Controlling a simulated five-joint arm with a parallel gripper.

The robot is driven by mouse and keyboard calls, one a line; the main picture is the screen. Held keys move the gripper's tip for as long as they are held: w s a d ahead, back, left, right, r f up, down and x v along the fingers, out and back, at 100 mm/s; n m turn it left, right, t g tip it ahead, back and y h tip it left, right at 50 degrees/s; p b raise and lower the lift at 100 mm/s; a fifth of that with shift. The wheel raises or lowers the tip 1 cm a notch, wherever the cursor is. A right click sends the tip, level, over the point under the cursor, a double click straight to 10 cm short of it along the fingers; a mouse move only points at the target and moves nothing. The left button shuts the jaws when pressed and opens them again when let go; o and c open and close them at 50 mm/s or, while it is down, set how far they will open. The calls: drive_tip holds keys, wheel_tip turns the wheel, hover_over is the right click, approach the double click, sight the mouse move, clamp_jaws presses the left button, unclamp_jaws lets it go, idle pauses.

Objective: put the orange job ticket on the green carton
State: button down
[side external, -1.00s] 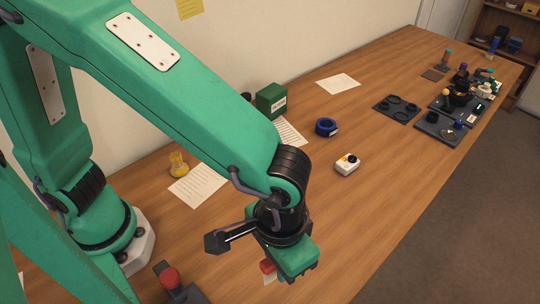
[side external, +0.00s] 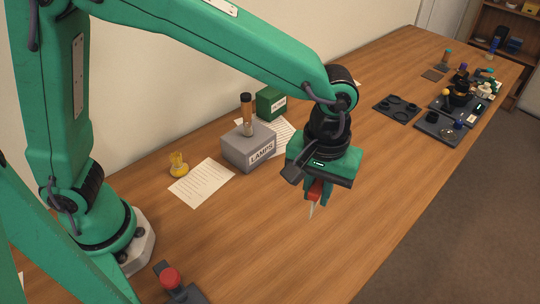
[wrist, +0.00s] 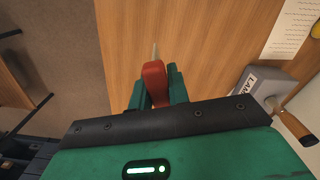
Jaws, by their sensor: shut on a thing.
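My gripper (side external: 318,190) is shut on a red-handled tool (side external: 315,188) with a thin pale tip pointing down. It holds the tool above the bare table, to the right of the grey LAMPS box. The tool also shows between the jaws in the wrist view (wrist: 155,82). The green carton (side external: 270,103) stands near the wall, behind the LAMPS box, with a white label on its front. My gripper is apart from it, nearer the camera and to the right. I see no orange job ticket in either view.
The grey LAMPS box (side external: 249,148) has a brown, dark-topped cylinder (side external: 247,115) standing on it, in front of the carton. A white sheet (side external: 202,182) and yellow item (side external: 178,164) lie left. Dark trays (side external: 397,108) sit far right.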

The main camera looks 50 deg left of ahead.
drive_tip(key=w+a+r+n, duration=0.4)
drive_tip(key=w+a+n, duration=0.3)
drive_tip(key=w+a, duration=0.65)
drive_tip(key=w+a+r+n, duration=0.2)
drive_tip(key=w+a+n, duration=0.1)
drive_tip(key=a, duration=0.5)
drive_tip(key=w+a+r+n, duration=0.1)
drive_tip(key=w+a+n, duration=0.3)
drive_tip(key=a, duration=0.4)
hover_over(265, 94)
wheel_tip(265, 94, down, 7)
drive_tip(key=shift+a+r, duration=0.1)
drive_tip(key=shift+f, duration=2.05)
drive_tip(key=shift+f, duration=0.1)
drive_tip(key=c, duration=1.3)
unclamp_jaws()
drive_tip(key=shift+c, duration=0.2)
